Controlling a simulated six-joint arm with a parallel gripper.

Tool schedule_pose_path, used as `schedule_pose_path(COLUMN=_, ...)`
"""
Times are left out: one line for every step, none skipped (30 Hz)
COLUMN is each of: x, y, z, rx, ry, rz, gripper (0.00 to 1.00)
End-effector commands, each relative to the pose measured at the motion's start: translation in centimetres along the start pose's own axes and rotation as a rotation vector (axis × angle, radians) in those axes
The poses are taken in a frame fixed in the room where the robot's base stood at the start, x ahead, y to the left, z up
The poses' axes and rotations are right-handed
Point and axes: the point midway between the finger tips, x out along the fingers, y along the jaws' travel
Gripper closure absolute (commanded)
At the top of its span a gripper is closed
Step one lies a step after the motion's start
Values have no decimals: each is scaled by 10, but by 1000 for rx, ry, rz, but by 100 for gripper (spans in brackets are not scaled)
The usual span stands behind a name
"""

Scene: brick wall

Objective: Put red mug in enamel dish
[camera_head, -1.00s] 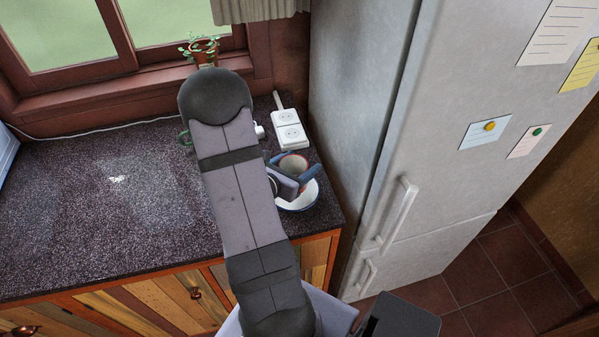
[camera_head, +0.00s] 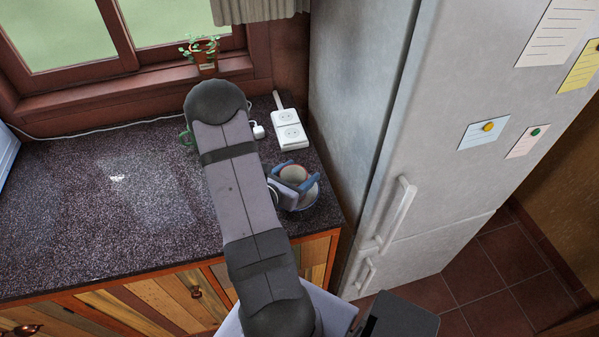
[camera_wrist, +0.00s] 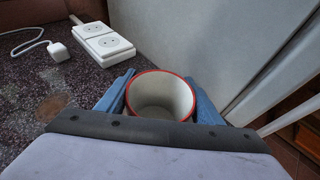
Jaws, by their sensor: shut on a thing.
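The red mug (camera_head: 292,173), with a cream inside and a red rim, stands roughly upright between the blue fingers of my gripper (camera_head: 297,173). The wrist view shows the mug's (camera_wrist: 160,96) open top between both fingers of my gripper (camera_wrist: 160,80), which is shut on it. The enamel dish (camera_head: 306,206), white with a blue rim, sits on the counter near its right front corner. The mug is over or within the dish; its base is hidden, so I cannot tell whether it touches. My gripper and arm cover much of the dish. The dish is hidden in the wrist view.
A white double socket (camera_head: 289,130) and a plug (camera_head: 257,130) lie behind the dish. The tall fridge (camera_head: 380,120) stands close on the right. A potted plant (camera_head: 205,68) is on the windowsill. The dark counter (camera_head: 100,215) is mostly clear on the left.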

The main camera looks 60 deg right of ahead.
Motion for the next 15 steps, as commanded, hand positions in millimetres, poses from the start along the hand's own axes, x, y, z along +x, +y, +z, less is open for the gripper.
schedule_pose_path(x=0, y=0, z=1, rx=1, ry=-2, rz=0, gripper=70)
schedule_pose_path(x=0, y=0, z=0, rx=1, ry=-2, rz=0, gripper=70)
schedule_pose_path(x=0, y=0, z=0, rx=1, ry=-2, rz=0, gripper=70)
schedule_pose_path(x=1, y=0, z=-1, rx=1, ry=-2, rz=0, gripper=70)
schedule_pose_path(x=1, y=0, z=-2, rx=1, ry=-2, rz=0, gripper=70)
schedule_pose_path(x=2, y=0, z=-3, rx=1, ry=-2, rz=0, gripper=70)
schedule_pose_path(x=1, y=0, z=-3, rx=0, ry=0, rz=0, gripper=35)
schedule_pose_path(x=1, y=0, z=-3, rx=0, ry=0, rz=0, gripper=28)
schedule_pose_path(x=1, y=0, z=-2, rx=0, ry=0, rz=0, gripper=21)
schedule_pose_path(x=1, y=0, z=-2, rx=0, ry=0, rz=0, gripper=21)
schedule_pose_path(x=1, y=0, z=-2, rx=0, ry=0, rz=0, gripper=21)
schedule_pose_path(x=1, y=0, z=-2, rx=0, ry=0, rz=0, gripper=21)
schedule_pose_path(x=1, y=0, z=-2, rx=0, ry=0, rz=0, gripper=21)
schedule_pose_path(x=1, y=0, z=-2, rx=0, ry=0, rz=0, gripper=21)
schedule_pose_path(x=1, y=0, z=-2, rx=0, ry=0, rz=0, gripper=21)
